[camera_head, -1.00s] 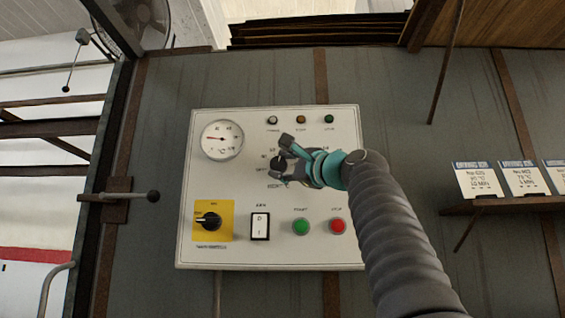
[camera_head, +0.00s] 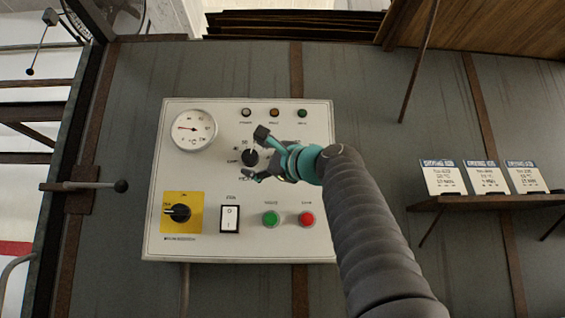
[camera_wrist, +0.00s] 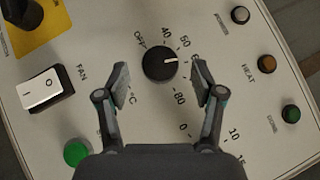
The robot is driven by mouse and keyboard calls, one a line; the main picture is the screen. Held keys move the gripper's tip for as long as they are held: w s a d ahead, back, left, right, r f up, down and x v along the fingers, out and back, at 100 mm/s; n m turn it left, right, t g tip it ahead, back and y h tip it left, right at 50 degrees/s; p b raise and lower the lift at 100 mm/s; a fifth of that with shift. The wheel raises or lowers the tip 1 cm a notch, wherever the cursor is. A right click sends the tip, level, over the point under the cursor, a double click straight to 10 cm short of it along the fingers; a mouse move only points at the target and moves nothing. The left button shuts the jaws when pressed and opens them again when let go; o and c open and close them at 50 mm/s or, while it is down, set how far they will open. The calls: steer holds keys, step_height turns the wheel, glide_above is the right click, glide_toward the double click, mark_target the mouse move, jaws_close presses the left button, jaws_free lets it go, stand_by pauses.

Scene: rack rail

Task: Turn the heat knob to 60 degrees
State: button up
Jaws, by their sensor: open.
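The heat knob is a round black dial (camera_wrist: 158,64) with a white pointer line, on the light control panel (camera_head: 180,250). In the wrist view its pointer aims right and slightly up, toward a mark just past 50 that my right finger partly covers. Labels OFF, 40, 50 and 80 show around it. The knob (camera_head: 249,158) also shows in the head view, left of my gripper (camera_head: 256,154). My gripper is open, with one finger on each side of the knob in the wrist view (camera_wrist: 161,78). A gap shows between each finger and the knob.
A dial gauge (camera_head: 192,130) sits at the panel's upper left. A yellow-backed rotary switch (camera_head: 181,212), a white FAN rocker (camera_wrist: 45,88), a green button (camera_head: 271,219) and a red button (camera_head: 306,219) lie below the knob. Several cards (camera_head: 487,178) stand on a shelf at right.

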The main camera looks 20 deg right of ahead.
steer(key=v, duration=1.1)
steer(key=shift+w, duration=0.1)
stand_by(0.4)
